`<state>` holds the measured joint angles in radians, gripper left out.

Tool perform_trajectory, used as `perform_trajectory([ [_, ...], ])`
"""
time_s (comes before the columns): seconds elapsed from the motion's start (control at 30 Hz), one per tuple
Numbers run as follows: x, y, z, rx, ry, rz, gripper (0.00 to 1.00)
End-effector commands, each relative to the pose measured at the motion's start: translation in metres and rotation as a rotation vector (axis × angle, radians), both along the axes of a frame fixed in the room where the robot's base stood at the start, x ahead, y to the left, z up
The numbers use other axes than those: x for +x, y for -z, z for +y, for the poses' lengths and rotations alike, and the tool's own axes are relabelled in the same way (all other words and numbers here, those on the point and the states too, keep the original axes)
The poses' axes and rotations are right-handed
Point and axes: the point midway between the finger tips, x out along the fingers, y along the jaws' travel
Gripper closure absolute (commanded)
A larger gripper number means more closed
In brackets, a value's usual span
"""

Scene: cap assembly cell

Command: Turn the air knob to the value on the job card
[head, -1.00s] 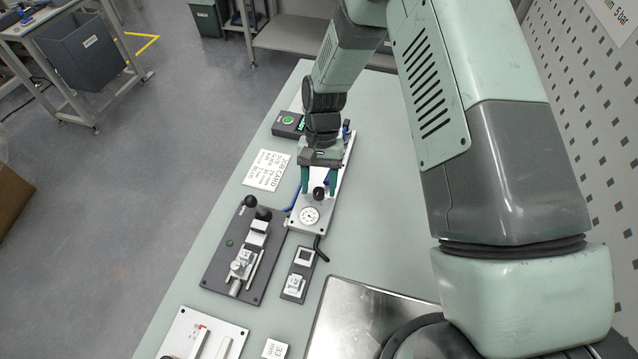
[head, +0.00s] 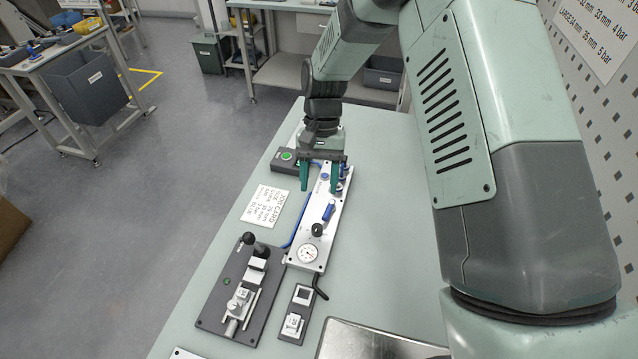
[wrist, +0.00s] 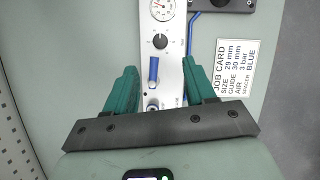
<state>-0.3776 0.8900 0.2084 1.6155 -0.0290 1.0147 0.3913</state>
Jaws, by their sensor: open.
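The air knob (head: 317,230) is a black round knob on a long pale panel (head: 323,205); it also shows in the wrist view (wrist: 160,41) with a white pointer mark. A round white gauge (head: 307,254) sits beside it on the near end; its reading is too small to tell. The job card (head: 268,206) lies left of the panel; in the wrist view (wrist: 234,68) it reads size 29 mm, guide 30 mm, air 3 bar, spacer blue. My gripper (head: 319,187) is open and empty above the panel, beyond the knob and apart from it.
A blue lever (head: 328,211) stands on the panel between my gripper and the knob. A blue hose (head: 297,226) runs along its left. A dark fixture (head: 238,290) and a small two-socket block (head: 297,313) are nearer. A green-button box (head: 287,158) is behind. Table right of the panel is clear.

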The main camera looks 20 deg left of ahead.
Motion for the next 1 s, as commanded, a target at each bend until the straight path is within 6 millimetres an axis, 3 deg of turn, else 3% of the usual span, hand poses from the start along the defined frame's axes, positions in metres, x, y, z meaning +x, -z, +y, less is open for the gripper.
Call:
perform_trajectory([
  [0.17,-0.025,0.007,0.009,-0.041,0.121,-0.049,0.45],
  [0.3,-0.045,0.008,0.009,-0.083,0.354,-0.164,0.45],
  [0.5,-0.049,-0.003,-0.001,-0.091,0.664,-0.335,0.45],
  [0.67,-0.046,-0.005,-0.008,-0.087,0.767,-0.391,0.45],
  [0.77,-0.046,0.003,-0.009,-0.088,0.776,-0.393,0.45],
  [1.0,-0.046,0.048,-0.009,-0.090,0.774,-0.390,0.45],
])
